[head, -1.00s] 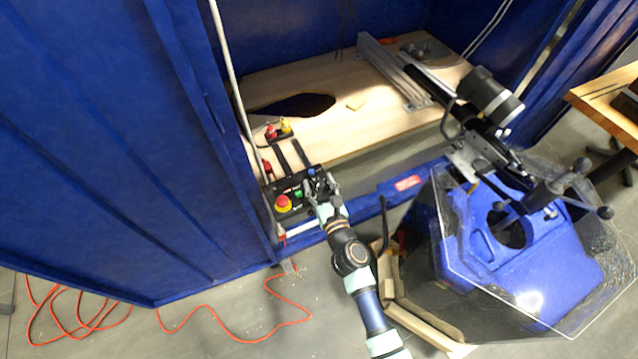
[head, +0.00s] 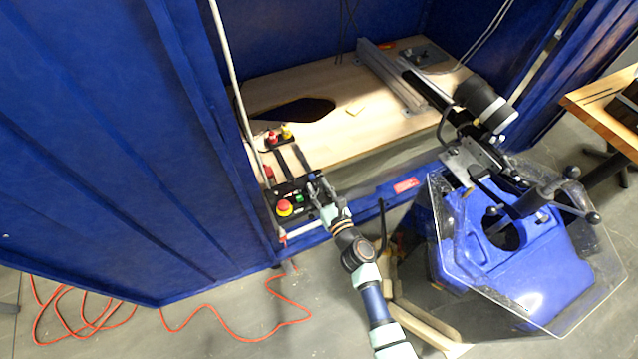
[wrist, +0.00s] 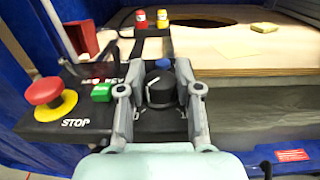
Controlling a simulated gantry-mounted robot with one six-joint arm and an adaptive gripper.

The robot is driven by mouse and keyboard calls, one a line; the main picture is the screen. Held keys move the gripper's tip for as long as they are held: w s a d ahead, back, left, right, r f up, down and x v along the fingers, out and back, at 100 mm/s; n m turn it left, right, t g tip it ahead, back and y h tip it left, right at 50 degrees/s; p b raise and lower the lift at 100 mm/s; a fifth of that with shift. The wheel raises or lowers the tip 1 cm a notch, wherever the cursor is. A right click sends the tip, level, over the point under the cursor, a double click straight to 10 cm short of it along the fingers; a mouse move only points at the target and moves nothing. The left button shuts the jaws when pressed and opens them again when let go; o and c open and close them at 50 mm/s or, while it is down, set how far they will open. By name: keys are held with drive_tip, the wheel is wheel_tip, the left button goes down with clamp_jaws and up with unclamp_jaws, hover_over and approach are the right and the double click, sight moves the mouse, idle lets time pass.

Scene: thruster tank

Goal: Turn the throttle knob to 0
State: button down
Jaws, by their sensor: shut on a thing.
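The throttle knob (wrist: 160,88) is a dark, round knob on the black control panel (wrist: 60,133), seen in the wrist view. My gripper (wrist: 159,92) has one finger on each side of the knob and is shut on it.
A red stop button (wrist: 44,91) on a yellow base and a green button (wrist: 102,92) are left of my gripper. A blue knob (wrist: 163,64) is just behind it. Red (wrist: 141,18) and yellow (wrist: 162,18) buttons stand farther back. A wooden board (wrist: 230,48) lies behind the panel.

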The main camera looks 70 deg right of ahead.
drive_tip(key=c, duration=0.8)
unclamp_jaws()
drive_tip(key=shift+s, duration=0.1)
drive_tip(key=v, duration=1.2)
